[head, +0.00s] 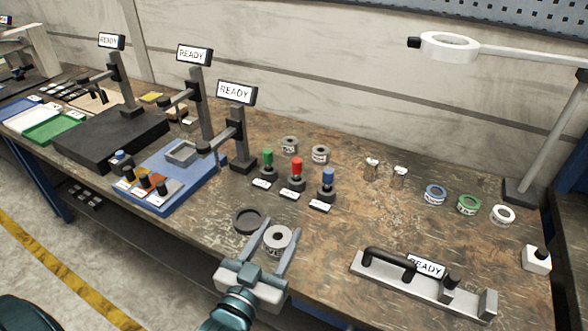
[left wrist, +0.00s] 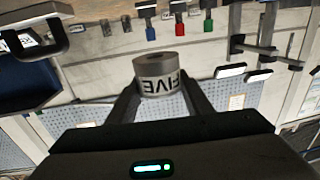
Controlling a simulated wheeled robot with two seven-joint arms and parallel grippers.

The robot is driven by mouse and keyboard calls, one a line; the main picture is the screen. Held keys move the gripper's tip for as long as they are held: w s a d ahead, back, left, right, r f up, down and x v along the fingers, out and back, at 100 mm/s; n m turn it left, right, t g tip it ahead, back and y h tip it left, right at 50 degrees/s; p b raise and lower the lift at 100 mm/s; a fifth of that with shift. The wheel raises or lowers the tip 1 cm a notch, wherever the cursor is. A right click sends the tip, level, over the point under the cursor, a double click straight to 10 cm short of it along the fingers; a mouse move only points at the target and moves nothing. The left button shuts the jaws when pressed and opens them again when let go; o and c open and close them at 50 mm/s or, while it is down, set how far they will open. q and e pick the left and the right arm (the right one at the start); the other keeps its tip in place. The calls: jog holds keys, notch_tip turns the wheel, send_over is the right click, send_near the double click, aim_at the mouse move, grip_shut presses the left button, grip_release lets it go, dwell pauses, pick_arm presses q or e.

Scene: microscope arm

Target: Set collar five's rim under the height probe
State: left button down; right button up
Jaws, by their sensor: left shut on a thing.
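Collar five (head: 278,239) is a grey ring with a centre hole, held between the fingers of my left gripper (head: 279,244). In the left wrist view its label reads FIVE (left wrist: 160,76), upside down, and the fingers are on both sides of it. Three dark stands with READY signs have side arms: the near stand (head: 240,145), the middle stand (head: 196,95) and the far stand (head: 120,85). Which one carries the height probe cannot be told. A dark round ring (head: 249,221) lies on the bench just left of the collar. My right gripper is not in view.
Green, red and blue-topped plungers (head: 297,170) stand behind the collar. Two grey collars (head: 320,153) are behind them. Blue, green and white rings (head: 467,204) lie at right. A metal fixture with a black handle (head: 390,262) is at front right. The bench centre is clear.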

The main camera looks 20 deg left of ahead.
pick_arm(q)
jog(key=w+a+r+n+y, duration=0.1)
jog(key=w+a, duration=0.3)
jog(key=a, duration=0.1)
jog(key=shift+w+a+r+y, duration=0.15)
jog(key=shift+w+r+y, duration=0.15)
jog(key=shift+y, duration=0.1)
jog(key=w+a+f, duration=0.2)
jog(key=a, duration=0.1)
jog(key=w+a+f+p, duration=0.1)
jog(key=w+a+f, duration=0.1)
jog(key=a, duration=0.1)
jog(key=w+a+f, duration=0.2)
jog(key=a, duration=0.1)
jog(key=shift+w+f, duration=0.2)
jog(key=shift+f, duration=0.05)
jog(key=shift+w+a+f, duration=0.15)
jog(key=shift+a, duration=0.05)
jog(key=shift+f, duration=0.1)
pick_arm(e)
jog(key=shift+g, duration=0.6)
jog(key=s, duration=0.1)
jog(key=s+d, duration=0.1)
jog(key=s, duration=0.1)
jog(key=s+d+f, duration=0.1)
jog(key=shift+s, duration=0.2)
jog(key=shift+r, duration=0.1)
